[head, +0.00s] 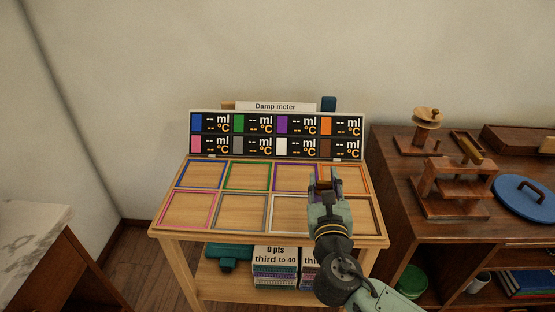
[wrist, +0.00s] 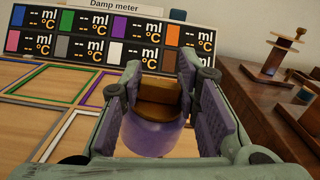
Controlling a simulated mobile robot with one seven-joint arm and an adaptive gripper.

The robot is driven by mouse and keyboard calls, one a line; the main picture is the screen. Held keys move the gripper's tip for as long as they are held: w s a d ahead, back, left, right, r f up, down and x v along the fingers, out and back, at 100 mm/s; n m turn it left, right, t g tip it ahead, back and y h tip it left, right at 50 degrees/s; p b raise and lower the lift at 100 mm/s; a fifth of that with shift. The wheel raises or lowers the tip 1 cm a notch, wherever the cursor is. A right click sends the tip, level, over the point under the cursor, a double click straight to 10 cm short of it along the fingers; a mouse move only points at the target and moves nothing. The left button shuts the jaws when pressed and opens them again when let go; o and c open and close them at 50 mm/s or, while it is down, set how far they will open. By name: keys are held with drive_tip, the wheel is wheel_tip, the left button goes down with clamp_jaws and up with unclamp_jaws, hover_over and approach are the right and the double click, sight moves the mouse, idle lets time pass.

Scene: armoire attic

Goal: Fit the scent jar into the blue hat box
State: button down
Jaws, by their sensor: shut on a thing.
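My gripper (head: 325,182) is shut on a small jar, above the back right part of the damp meter table. In the wrist view the jar (wrist: 150,137) has a smooth purplish body and a brown upper part, between the purple-padded fingers (wrist: 160,100). I take it for the scent jar. In the head view the fingers mostly hide it. No blue hat box is clearly recognisable. A flat round blue thing with a dark grip (head: 515,203) lies on the dresser at the right; I cannot tell whether it belongs to the hat box.
The table (head: 160,231) carries several coloured frames and an upright display panel (head: 277,135). The brown dresser (head: 390,165) at the right holds wooden stands (head: 452,190) and a tray. Its shelves hold a green round thing (head: 411,279) and books. A pale-topped cabinet (head: 30,235) stands at the left.

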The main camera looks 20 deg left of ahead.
drive_tip(key=w+a+f+p, duration=0.1)
drive_tip(key=w+a, duration=0.1)
drive_tip(key=w, duration=0.2)
drive_tip(key=w+a+f+p, duration=0.1)
drive_tip(key=w+a+f, duration=0.1)
drive_tip(key=w, duration=0.3)
drive_tip(key=w+a+f+p, duration=0.1)
drive_tip(key=w+a, duration=0.3)
drive_tip(key=shift+w+f, duration=0.35)
drive_tip(key=shift+f, duration=0.05)
drive_tip(key=c, duration=1.2)
unclamp_jaws()
drive_tip(key=shift+o, duration=0.2)
drive_tip(key=shift+s, duration=0.15)
drive_tip(key=b+v, duration=0.4)
drive_tip(key=v, duration=0.7)
drive_tip(key=shift+s+d, duration=0.15)
drive_tip(key=shift+s, duration=0.25)
